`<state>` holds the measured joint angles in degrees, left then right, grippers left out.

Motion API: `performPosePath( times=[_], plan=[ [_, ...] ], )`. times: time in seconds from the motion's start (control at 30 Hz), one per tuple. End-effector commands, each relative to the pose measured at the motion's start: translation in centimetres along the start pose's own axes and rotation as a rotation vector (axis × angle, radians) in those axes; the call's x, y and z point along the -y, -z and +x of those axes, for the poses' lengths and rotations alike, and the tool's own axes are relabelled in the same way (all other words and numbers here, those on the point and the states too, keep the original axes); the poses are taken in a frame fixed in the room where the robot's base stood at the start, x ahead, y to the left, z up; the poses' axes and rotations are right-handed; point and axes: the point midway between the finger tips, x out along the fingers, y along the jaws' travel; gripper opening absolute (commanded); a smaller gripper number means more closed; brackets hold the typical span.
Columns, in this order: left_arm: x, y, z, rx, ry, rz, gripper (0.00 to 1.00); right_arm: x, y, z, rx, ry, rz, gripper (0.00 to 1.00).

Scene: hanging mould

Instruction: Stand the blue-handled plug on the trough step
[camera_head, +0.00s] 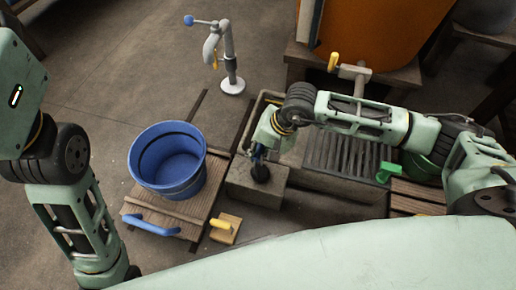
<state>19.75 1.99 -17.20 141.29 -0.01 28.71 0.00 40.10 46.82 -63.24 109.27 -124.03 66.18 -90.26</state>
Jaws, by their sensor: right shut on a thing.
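My right gripper (258,148) is shut on the blue-handled plug (260,173), gripping it near its blue handle. The plug's dark lower body points down, roughly upright, over the pale stone trough step (247,189). I cannot tell whether its bottom touches the step or hangs just above it. The step stands at the near left end of the stone trough (340,185), which has a slatted grate. The gripper hides most of the blue handle. My left arm comes in at the left, and its gripper is not in view.
A blue bucket (168,160) stands on wooden boards left of the step, with a blue-handled tool (150,223) in front. A yellow-handled wooden block (224,228) lies nearby. A green-handled thing (388,171) is by the grate. A standpipe (231,65) rises behind.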

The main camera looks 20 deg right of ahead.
Motion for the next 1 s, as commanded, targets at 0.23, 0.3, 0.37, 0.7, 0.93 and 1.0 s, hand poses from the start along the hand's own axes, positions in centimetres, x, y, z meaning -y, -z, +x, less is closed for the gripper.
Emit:
performPosePath(
  times=[0.23, 0.3, 0.37, 0.7, 0.93, 1.0],
  plan=[
    [-0.1, 0.2, 0.2, -0.008, -0.003, 0.001, 0.4, 0.0, 0.0, 0.0, 0.0, 0.0, 0.0, 0.28],
    [-0.1, 0.2, 0.2, -0.009, -0.003, 0.0, 0.4, 0.0, 0.0, 0.0, 0.0, 0.0, 0.0, 0.34],
    [-0.1, 0.2, 0.2, -0.009, -0.003, 0.0, 0.4, 0.0, 0.0, 0.0, 0.0, 0.0, 0.0, 0.36],
    [0.0, 0.1, 0.4, -0.006, -0.001, 0.0, 0.4, 0.1, 0.0, -0.3, 0.0, 0.0, 0.0, 0.36],
    [0.6, -1.4, -0.6, 0.067, 0.028, -0.009, 0.4, 0.4, 0.1, -4.2, -0.002, -0.001, 0.0, 0.36],
    [0.8, -1.7, -1.0, 0.093, 0.038, -0.012, 0.4, 0.4, 0.1, -5.9, -0.003, -0.001, 0.0, 0.36]
  ],
)
